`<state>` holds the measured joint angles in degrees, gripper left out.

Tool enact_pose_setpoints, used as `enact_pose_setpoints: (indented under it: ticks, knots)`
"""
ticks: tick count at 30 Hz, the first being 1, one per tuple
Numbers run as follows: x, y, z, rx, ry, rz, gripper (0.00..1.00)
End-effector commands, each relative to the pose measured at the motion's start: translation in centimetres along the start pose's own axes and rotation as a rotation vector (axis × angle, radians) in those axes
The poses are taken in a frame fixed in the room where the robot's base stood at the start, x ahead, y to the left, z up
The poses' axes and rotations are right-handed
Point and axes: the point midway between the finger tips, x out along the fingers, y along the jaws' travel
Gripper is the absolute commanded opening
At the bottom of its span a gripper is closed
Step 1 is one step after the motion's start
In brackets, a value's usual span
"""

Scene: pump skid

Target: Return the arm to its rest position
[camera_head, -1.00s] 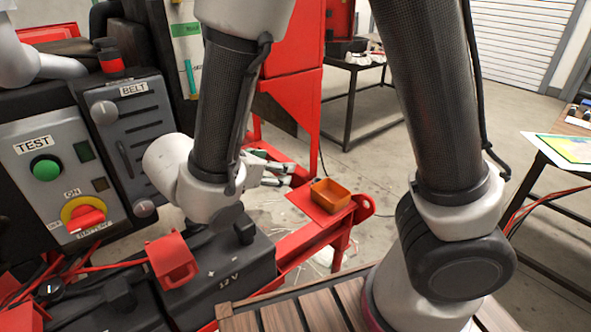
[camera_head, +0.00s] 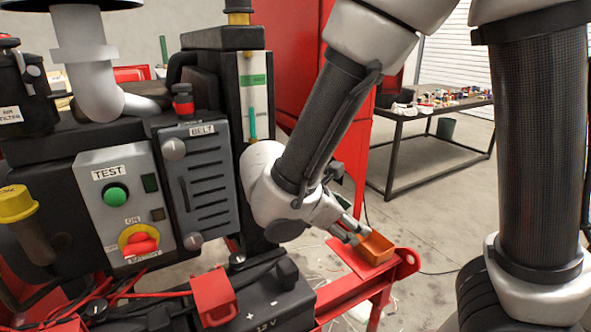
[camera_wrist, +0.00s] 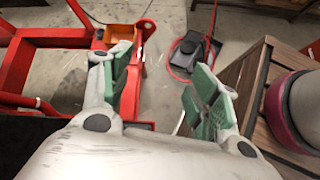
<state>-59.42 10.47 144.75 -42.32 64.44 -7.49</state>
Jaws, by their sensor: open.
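My gripper (camera_head: 347,231) reaches down past the belt panel, near the orange tray on the red frame in the head view. In the wrist view my gripper (camera_wrist: 163,92) has its two green-padded fingers wide apart, with nothing between them but floor below. My arm is bent, its dark forearm slanting down from the upper right of the head view to the wrist. The orange tray (camera_head: 378,246) sits on the red skid arm, partly behind the fingers; it also shows beyond the left finger in the wrist view (camera_wrist: 119,33). I cannot tell whether the fingers touch it.
The control panel (camera_head: 118,205), belt cover (camera_head: 203,175) and battery (camera_head: 262,307) stand close left of my wrist. A red frame (camera_wrist: 40,92) lies left in the wrist view, a wooden deck (camera_wrist: 245,90) right. A table (camera_head: 425,110) stands behind; floor between is open.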

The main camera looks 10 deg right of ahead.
Motion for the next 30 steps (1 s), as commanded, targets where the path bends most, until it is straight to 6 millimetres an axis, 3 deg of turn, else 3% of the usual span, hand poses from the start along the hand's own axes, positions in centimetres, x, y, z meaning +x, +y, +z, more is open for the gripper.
enact_pose_setpoints:
  ticks: [3,8,14,21,25,30]
  knots:
    - [0.3,-2.5,-0.4,0.107,0.064,-0.103,0.61]
    - [0.4,-5.0,2.5,0.429,0.228,-0.306,0.61]
    - [0.4,-6.6,7.6,0.905,0.445,-0.523,0.61]
    - [0.2,-8.7,15.9,1.492,0.666,-0.611,0.61]
    - [0.6,-10.1,19.6,1.68,0.688,-0.567,0.61]
    - [1.1,-11.2,21.6,1.784,0.673,-0.544,0.61]
